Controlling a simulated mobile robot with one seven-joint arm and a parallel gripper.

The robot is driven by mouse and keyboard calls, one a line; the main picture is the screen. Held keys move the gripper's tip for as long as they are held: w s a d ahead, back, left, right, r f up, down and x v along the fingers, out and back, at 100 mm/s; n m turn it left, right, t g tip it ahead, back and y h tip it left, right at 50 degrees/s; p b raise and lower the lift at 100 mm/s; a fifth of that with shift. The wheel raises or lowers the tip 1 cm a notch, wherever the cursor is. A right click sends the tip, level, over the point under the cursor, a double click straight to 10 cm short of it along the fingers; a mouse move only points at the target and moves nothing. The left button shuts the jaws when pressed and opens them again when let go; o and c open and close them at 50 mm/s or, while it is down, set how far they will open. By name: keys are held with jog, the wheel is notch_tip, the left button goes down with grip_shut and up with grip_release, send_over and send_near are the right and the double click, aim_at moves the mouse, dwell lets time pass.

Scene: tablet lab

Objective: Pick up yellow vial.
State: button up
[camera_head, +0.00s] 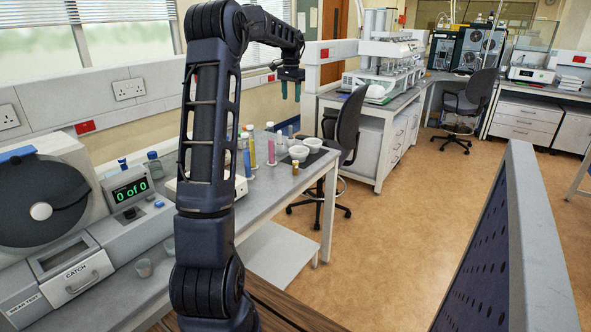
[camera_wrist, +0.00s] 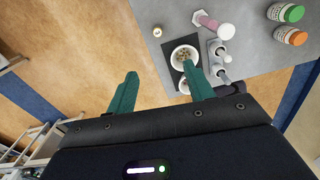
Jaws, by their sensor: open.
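My gripper (camera_head: 290,92) is raised above the far end of the bench, open and empty, with its two green fingers pointing down. It also shows in the wrist view (camera_wrist: 160,70), fingers apart, with floor and the bench edge beyond. A tall yellow vial (camera_head: 252,150) with a pale cap stands upright in the head view, beside a pink vial (camera_head: 271,148) and a blue one (camera_head: 246,162). A much smaller yellow-brown vial (camera_head: 295,168) stands near the bench edge. A small pale-topped item (camera_wrist: 157,31) near the edge in the wrist view may be this one.
Two white bowls (camera_head: 299,153) on a dark mat stand near the vials; a filled bowl (camera_wrist: 184,53) shows in the wrist view. Bottles with green (camera_wrist: 291,12) and orange (camera_wrist: 290,35) caps stand right. A tablet tester (camera_head: 130,190) occupies the near bench. A blue panel (camera_head: 500,230) stands right.

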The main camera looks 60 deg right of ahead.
jog(key=s+d, duration=0.1)
jog(key=d, duration=0.1)
send_over(296, 162)
notch_tip(296, 162, down, 23)
jog(key=shift+w+r, duration=0.15)
jog(key=shift+r, duration=0.05)
jog(key=f, duration=1)
jog(key=shift+d+f, duration=0.2)
jog(key=shift+f, duration=0.1)
jog(key=shift+c, duration=0.4)
jog(key=c, duration=1)
